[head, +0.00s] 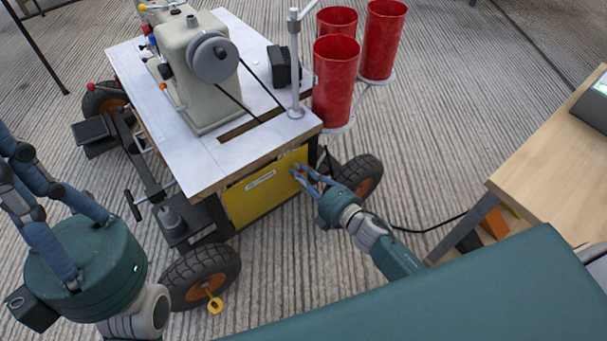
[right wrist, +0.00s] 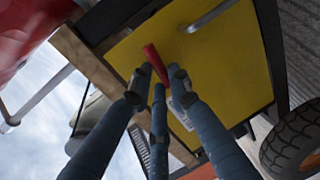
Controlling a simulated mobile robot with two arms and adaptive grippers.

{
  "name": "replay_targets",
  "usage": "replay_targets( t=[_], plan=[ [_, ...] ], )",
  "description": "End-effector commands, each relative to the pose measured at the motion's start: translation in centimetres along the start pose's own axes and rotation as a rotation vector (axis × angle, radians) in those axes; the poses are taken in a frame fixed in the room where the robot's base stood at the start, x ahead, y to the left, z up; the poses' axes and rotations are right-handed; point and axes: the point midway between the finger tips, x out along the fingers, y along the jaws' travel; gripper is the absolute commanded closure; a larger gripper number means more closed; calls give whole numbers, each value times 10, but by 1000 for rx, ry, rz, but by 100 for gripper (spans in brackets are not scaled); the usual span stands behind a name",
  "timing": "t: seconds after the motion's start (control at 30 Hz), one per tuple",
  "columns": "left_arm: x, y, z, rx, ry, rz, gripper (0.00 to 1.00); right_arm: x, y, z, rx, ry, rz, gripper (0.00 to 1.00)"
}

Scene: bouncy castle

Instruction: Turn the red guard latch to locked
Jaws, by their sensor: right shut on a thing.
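The red guard latch (right wrist: 155,61) is a short red lever on the yellow guard panel (head: 241,203), which also shows in the right wrist view (right wrist: 225,55). The panel sits on the side of the sewing-machine cart, below its white top. My right gripper (head: 301,172) is against the panel's upper right part, shut on the latch. In the right wrist view its fingers (right wrist: 158,82) close around the lever, which sticks out tilted beyond their tips. The fingers hide part of it. My left gripper (head: 15,170) is open and empty at the left, away from the cart.
The cart's white top (head: 160,130) carries a sewing machine (head: 200,70). Red cups (head: 335,85) stand on a holder at its right. Wheels (head: 360,176) stick out beside the panel. A wooden table (head: 550,165) stands at the right. A metal handle (right wrist: 210,17) is near the latch.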

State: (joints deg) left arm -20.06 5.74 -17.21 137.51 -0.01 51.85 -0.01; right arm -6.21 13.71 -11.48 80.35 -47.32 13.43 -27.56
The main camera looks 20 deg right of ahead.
Motion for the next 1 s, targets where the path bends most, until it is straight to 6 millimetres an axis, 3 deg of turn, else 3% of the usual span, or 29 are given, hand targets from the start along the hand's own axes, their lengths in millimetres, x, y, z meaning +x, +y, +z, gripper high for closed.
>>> replay_targets(
  t=[0.77, 0.8, 0.9, 1.0],
  plan=[
    [-3, 0, 2, -1, -6, 0, 100, 0, -3, -2, -107, -19, -2, 100],
    [-3, 0, 2, -1, -6, 0, 100, 0, -3, -2, -107, -19, -2, 80],
    [-3, 0, 2, 0, -6, 0, 100, 0, -3, -2, -107, -20, -2, 63],
    [-3, 0, 2, 0, -6, 0, 100, 0, -2, -2, -106, -20, -1, 63]
  ],
)
